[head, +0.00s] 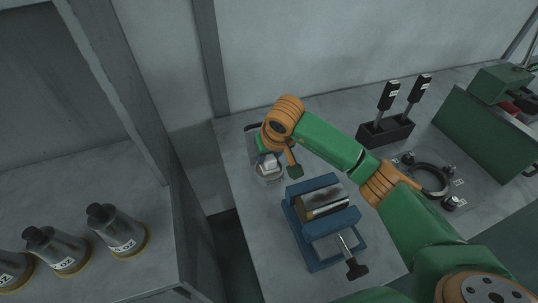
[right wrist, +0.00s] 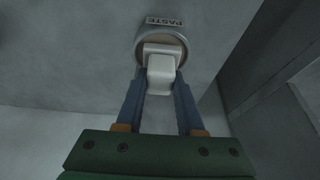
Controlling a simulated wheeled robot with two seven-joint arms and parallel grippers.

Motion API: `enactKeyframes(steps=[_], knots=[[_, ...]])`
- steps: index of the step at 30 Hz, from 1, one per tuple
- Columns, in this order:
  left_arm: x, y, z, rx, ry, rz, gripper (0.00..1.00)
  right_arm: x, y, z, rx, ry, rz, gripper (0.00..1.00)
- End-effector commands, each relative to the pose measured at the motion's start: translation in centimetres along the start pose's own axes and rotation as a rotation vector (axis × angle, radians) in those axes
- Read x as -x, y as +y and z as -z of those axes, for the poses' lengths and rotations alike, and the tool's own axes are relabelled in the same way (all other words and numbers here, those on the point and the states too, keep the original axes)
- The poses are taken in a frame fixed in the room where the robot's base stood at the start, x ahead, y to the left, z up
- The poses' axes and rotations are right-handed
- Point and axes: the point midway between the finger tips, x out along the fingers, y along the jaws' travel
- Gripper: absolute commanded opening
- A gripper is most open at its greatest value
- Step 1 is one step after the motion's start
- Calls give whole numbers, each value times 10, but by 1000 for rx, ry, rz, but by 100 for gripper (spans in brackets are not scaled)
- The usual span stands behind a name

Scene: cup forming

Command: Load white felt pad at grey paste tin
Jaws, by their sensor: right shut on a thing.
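The white felt pad (right wrist: 161,72) is a pale block between the two blue fingers of my right gripper (right wrist: 161,85), which is shut on it. The grey paste tin (right wrist: 183,47) is round and open, with a PASTE label on its side. In the right wrist view the pad's far end overlaps the tin's mouth; I cannot tell whether it touches the paste. In the head view the tin (head: 269,178) stands near the bench's left edge, with the pad (head: 269,161) and my right gripper (head: 268,157) over it. My left gripper is not in view.
A blue vise (head: 322,250) holding a metal cylinder (head: 323,202) stands just right of the tin. Behind are a black holder (head: 386,132) with two upright tools and a green box (head: 488,135). Labelled grey flasks (head: 118,230) stand on the left counter.

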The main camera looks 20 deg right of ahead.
Motion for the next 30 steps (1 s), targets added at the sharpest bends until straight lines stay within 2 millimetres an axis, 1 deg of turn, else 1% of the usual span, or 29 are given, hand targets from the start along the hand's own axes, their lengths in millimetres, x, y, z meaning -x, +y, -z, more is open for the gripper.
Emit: enactKeyframes(steps=[17,30], knots=[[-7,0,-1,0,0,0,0,-7,0,-3,0,0,0,0],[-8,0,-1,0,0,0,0,-7,0,-3,0,0,0,0]])
